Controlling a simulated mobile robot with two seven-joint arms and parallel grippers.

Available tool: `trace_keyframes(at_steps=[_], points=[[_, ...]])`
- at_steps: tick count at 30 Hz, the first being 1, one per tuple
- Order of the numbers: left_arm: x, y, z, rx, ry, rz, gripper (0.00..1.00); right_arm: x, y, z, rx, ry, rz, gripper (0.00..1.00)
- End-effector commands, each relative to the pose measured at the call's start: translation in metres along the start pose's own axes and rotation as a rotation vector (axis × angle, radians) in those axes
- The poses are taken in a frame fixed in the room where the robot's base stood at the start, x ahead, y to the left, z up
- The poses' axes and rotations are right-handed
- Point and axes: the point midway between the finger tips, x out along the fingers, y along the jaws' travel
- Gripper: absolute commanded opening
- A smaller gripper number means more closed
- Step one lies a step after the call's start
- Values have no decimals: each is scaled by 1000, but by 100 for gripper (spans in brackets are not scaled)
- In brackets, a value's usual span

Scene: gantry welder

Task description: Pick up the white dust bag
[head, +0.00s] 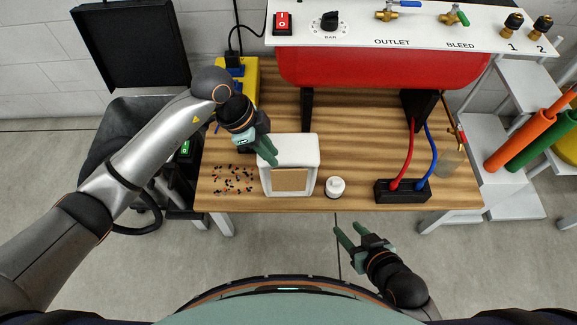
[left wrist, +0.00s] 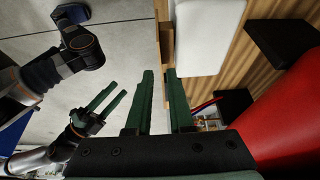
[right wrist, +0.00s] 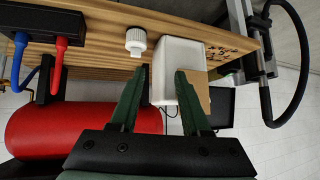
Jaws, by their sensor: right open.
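The white dust bag (head: 307,152) is a boxy white block with a tan cardboard panel on its front, standing on the wooden table near the front edge. It also shows in the left wrist view (left wrist: 207,35) and the right wrist view (right wrist: 180,57). My left gripper (head: 268,151) is at the bag's upper left corner in the head view; its fingers are apart with no bag clearly between them. I cannot tell whether it touches the bag. My right gripper (head: 346,233) is open and empty, in front of the table and below its edge, apart from the bag.
A small white bottle (head: 336,188) stands right of the bag. Small dark and orange bits (head: 232,180) lie to its left. A black block with red and blue cables (head: 402,191) is farther right. A red tank (head: 385,68) stands behind. Floor in front of the table is clear.

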Motion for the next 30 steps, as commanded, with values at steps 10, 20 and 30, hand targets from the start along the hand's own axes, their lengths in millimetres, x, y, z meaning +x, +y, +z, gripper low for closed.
trace_keyframes(at_steps=[10, 20, 30], points=[[40, 0, -1, 1, 3, 1, 20, 0, 8, -27, -32, 112, 18, 47], [65, 1, -5, 2, 5, 2, 20, -8, 13, -77, -88, 305, 37, 47], [90, 1, -7, 2, 4, 1, 20, -28, 15, -129, -150, 516, 51, 47]])
